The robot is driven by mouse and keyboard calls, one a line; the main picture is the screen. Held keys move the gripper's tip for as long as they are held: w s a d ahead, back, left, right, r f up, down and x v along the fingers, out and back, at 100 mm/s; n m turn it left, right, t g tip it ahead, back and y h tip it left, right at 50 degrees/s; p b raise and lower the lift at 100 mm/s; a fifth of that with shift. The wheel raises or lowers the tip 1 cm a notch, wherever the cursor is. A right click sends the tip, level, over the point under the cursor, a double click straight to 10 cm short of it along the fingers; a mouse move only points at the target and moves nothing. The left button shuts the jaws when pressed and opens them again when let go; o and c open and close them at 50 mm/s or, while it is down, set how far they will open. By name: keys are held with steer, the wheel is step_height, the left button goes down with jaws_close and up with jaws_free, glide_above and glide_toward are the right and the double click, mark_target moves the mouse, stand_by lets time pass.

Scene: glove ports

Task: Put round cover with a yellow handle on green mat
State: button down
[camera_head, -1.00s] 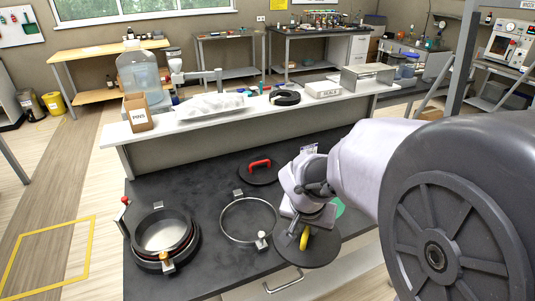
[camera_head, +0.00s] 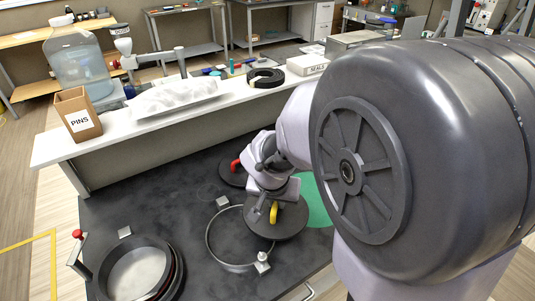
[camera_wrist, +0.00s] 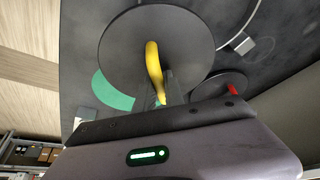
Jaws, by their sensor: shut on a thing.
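The round cover with a yellow handle (camera_head: 290,222) is a dark grey disc. My gripper (camera_head: 273,203) is shut on its yellow handle (camera_wrist: 153,65) and holds the cover roughly level, seemingly above the dark worktop. The green mat (camera_head: 318,203) is a flat green disc on the worktop, right of the cover in the head view. In the wrist view the cover hides part of the mat (camera_wrist: 112,92). In the head view my arm hides part of the mat, and the cover overlaps the right side of a metal ring.
The metal ring (camera_head: 208,240) with clamps lies left of the cover. A round port with a raised rim (camera_head: 112,262) stands at front left. A dark cover with a red handle (camera_head: 234,164) lies behind my gripper. A white shelf (camera_head: 225,98) with a PINS box (camera_head: 78,113) runs behind.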

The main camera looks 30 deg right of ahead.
steer(key=w+d, duration=0.1)
steer(key=d, duration=0.4)
steer(key=w+d+f, duration=0.1)
steer(key=d, duration=0.4)
steer(key=w+d+f+p, duration=0.1)
steer(key=d, duration=0.4)
steer(key=shift+w, duration=0.2)
steer(key=f, duration=0.1)
steer(key=f+b, duration=0.2)
steer(key=f, duration=0.1)
steer(key=shift+w+d, duration=0.1)
steer(key=shift+d, duration=0.25)
steer(key=shift+r, duration=0.15)
steer(key=c, duration=1.9)
jaws_free()
steer(key=shift+f, duration=0.2)
steer(key=o, duration=0.5)
steer(key=shift+c, duration=0.2)
steer(key=shift+r, duration=0.15)
